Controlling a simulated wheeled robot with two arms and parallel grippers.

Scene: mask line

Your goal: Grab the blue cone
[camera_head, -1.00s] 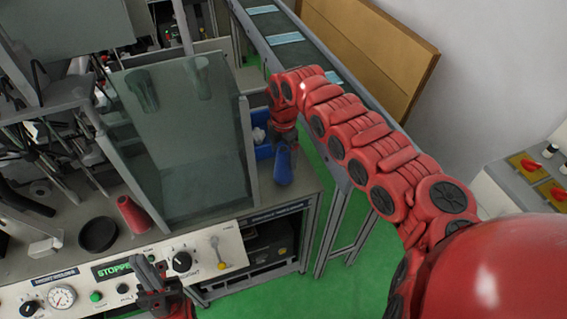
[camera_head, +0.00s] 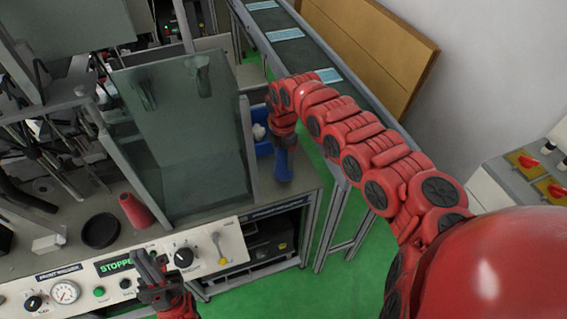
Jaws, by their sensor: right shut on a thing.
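The blue cone (camera_head: 283,166) stands roughly upright at the right end of the machine's worktop, to the right of the glass guard. My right gripper (camera_head: 284,148) reaches down from above and is shut on the cone's upper part, which its fingers partly hide. My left gripper (camera_head: 150,268) is at the lower left, in front of the control panel and away from the cone. Its fingers point up and look apart, with nothing seen between them.
A glass guard (camera_head: 180,140) stands just left of the cone. A red cone (camera_head: 136,211) and a black round dish (camera_head: 100,231) are on the worktop. A blue bin (camera_head: 264,148) with white items is behind. A conveyor (camera_head: 300,50) carries masks.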

